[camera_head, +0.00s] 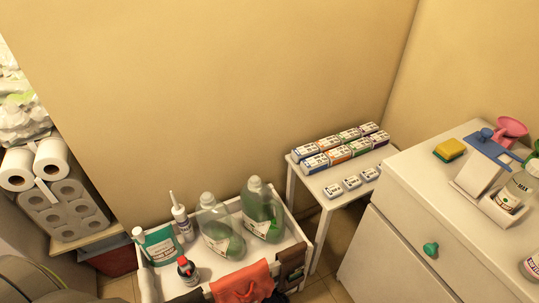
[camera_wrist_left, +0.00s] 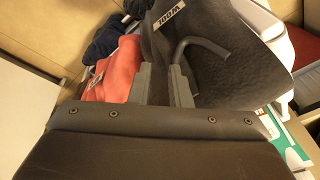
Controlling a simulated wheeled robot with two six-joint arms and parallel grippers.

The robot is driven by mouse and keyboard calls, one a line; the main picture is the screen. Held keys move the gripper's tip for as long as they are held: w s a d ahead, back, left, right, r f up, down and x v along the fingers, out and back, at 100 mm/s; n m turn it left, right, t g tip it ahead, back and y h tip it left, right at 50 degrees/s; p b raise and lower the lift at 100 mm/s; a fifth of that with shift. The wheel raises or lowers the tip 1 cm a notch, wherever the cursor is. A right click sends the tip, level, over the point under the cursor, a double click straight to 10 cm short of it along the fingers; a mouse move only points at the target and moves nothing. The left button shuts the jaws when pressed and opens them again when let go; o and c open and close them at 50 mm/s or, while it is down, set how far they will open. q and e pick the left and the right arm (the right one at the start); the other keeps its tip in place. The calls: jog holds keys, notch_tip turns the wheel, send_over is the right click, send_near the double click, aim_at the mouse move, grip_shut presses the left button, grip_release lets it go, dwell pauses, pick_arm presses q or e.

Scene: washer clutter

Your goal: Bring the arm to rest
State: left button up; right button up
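Neither of my grippers shows in the head view. Beyond the fingertips are a red cloth (camera_wrist_left: 115,69) on the left and a large dark textured piece with a white label (camera_wrist_left: 168,16) on the right. A grey hooked shape (camera_wrist_left: 203,47) shows against the dark piece. My right gripper is in neither view.
A white cart (camera_head: 302,239) holds several bottles, with a red cloth (camera_head: 243,283) over its front. Behind are a small white table (camera_head: 337,201) with boxes and a white cabinet (camera_head: 388,257). Paper rolls (camera_head: 52,158) stand at left.

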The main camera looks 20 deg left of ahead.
pick_arm(q)
jog(key=s+d+f+g, duration=0.1)
jog(key=s+f, duration=1.3)
jog(key=shift+s+d+p, duration=0.2)
jog(key=shift+s+p, duration=0.1)
